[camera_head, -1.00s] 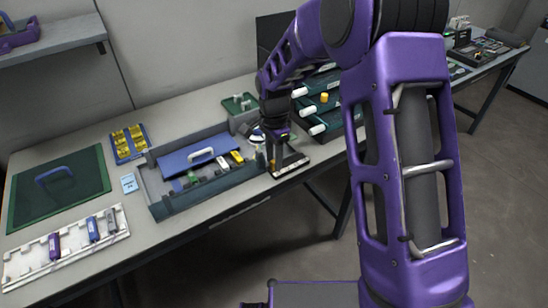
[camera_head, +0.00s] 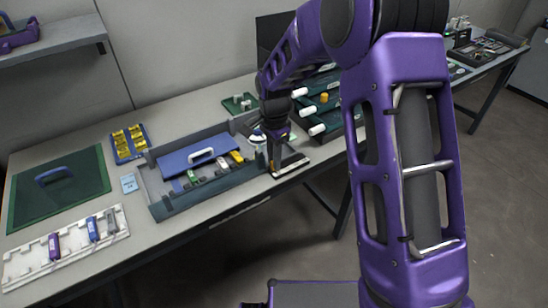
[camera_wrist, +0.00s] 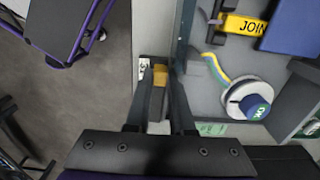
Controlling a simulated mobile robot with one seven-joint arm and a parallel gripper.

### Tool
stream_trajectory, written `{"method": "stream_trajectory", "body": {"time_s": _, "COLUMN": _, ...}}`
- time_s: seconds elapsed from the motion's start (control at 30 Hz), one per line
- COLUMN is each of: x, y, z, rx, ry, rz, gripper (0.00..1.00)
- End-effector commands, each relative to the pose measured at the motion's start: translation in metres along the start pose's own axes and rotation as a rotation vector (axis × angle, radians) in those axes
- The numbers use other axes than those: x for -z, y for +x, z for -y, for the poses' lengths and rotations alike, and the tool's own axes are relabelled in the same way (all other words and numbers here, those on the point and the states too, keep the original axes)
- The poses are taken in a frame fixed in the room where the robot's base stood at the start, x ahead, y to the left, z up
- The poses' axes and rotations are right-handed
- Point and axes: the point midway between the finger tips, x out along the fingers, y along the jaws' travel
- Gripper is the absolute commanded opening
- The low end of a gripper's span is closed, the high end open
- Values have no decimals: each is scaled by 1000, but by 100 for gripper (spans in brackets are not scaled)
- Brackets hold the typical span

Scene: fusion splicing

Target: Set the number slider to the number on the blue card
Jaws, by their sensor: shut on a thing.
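A light blue card (camera_head: 129,183) lies flat on the table left of the grey tray; its print is too small to read. The number slider (camera_head: 292,166) is a low dark unit with a pale front edge, at the table's front edge right of the tray. My gripper (camera_head: 274,163) is down at its left part. In the wrist view, my gripper (camera_wrist: 160,88) is shut on a dark slider knob with a yellow part (camera_wrist: 160,74) between the fingers. A white label shows beside it; its number is not legible, and the fingers hide most of the slider.
The grey tray with a blue lid (camera_head: 185,158) is close left of my gripper. A white-and-blue spool (camera_wrist: 248,101) and a yellow JOIN label (camera_wrist: 244,25) lie inside the tray. Dark drawers (camera_head: 322,115) stand to the right. Open floor lies beyond the table's front edge.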

Motion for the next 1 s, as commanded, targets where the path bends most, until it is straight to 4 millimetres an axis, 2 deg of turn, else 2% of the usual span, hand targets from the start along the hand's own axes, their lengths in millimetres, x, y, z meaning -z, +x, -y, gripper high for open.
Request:
{"method": "stream_trajectory", "body": {"time_s": 0.57, "x": 2, "y": -1, "z": 0, "rx": 1, "ry": 1, "rz": 0, "gripper": 0}}
{"method": "stream_trajectory", "body": {"time_s": 0.67, "x": 16, "y": -1, "z": 0, "rx": 1, "ry": 4, "rz": -1, "gripper": 0}}
{"method": "stream_trajectory", "body": {"time_s": 0.9, "x": 72, "y": -2, "z": 1, "rx": 1, "ry": 5, "rz": -1, "gripper": 0}}
{"method": "stream_trajectory", "body": {"time_s": 1.0, "x": 87, "y": -1, "z": 1, "rx": 2, "ry": 3, "rz": 0, "gripper": 0}}
